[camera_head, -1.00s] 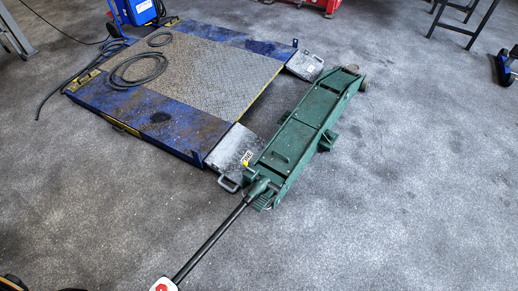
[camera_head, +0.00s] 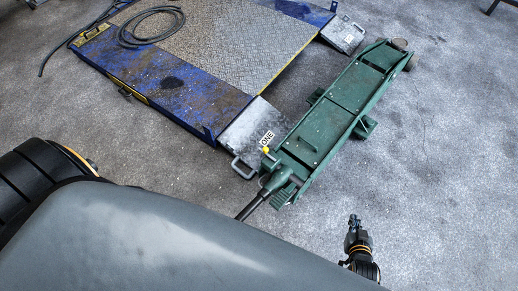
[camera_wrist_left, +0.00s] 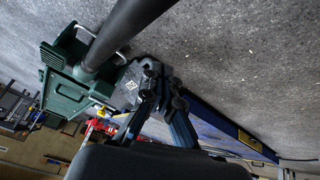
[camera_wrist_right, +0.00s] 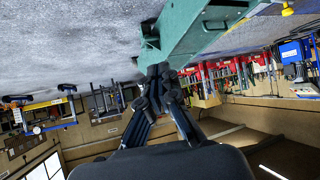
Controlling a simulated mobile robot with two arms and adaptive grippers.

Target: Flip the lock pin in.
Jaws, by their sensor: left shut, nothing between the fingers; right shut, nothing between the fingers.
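The green trolley jack (camera_head: 325,122) stands on the floor right of the blue platform. A small yellow piece (camera_head: 266,150) shows at its near end; I cannot tell if it is the lock pin. It may be the yellow spot in the right wrist view (camera_wrist_right: 287,11). The black handle (camera_head: 250,208) rises from the jack's near end, partly hidden by my arm. My right gripper (camera_head: 353,222) is shut and empty, apart from the jack, to its lower right. My left gripper (camera_wrist_left: 162,75) is shut and empty near the handle; my arm hides it in the head view.
The blue platform (camera_head: 185,88) with a metal plate lies left of the jack, with a grey ramp (camera_head: 250,135) beside the jack's near end. A dark hose (camera_head: 150,28) lies on it. The floor (camera_head: 450,150) right of the jack is clear.

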